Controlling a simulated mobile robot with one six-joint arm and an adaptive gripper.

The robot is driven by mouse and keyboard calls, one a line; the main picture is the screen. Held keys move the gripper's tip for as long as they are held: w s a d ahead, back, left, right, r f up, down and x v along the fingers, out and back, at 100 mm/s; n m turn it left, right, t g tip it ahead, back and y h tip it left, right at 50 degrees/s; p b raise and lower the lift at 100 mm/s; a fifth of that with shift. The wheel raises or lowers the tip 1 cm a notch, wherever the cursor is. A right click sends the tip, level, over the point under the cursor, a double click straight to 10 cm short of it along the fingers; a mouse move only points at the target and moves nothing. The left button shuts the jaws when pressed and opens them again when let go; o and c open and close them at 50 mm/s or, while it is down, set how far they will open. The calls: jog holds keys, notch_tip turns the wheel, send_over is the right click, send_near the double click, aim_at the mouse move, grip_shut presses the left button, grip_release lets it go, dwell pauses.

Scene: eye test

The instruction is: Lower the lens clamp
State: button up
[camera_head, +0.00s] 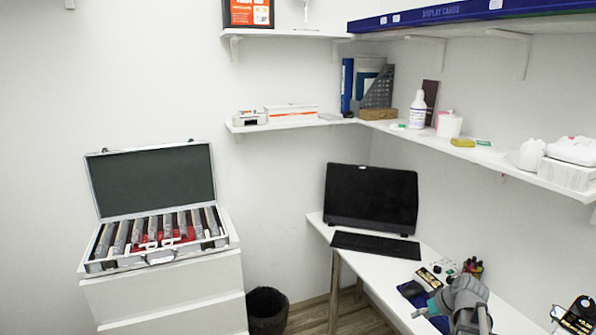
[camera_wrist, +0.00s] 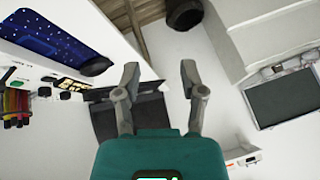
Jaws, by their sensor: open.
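I cannot make out a lens clamp in either view. My gripper (camera_wrist: 159,78) is open in the wrist view, with its two grey fingers apart and nothing between them. In the head view my grey arm with a teal part hangs over the desk at the lower right and hides part of what lies there. The white desk (camera_head: 425,257) carries a dark monitor (camera_head: 371,198) and a black keyboard (camera_head: 376,245). Behind the fingers in the wrist view is a dark shape, probably the monitor.
An open case (camera_head: 155,181) with several grey rows stands on a white drawer cabinet (camera_head: 170,300). A black bin (camera_head: 267,311) is on the floor. Pens (camera_wrist: 15,105) and a blue dotted mat (camera_wrist: 58,40) are on the desk. Wall shelves (camera_head: 430,140) hold bottles and boxes.

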jog(key=s+a+f+m+g+h+b, duration=0.1)
jog(key=s+a+f+g+b, duration=0.1)
jog(key=s+a+f+b, duration=0.35)
jog(key=s+a+f+g+h+b, duration=0.1)
jog(key=s+a+f+h+b, duration=0.15)
jog(key=a+f+b, duration=0.55)
jog(key=s+a+f+m+g+h+b, duration=0.1)
jog(key=s+a+f+g+b, duration=0.1)
jog(key=s+a+f+b, duration=0.35)
notch_tip(320, 180, up, 15)
jog(key=w+p, duration=0.1)
jog(key=p, duration=1.8)
jog(key=shift+w+a+f, duration=0.15)
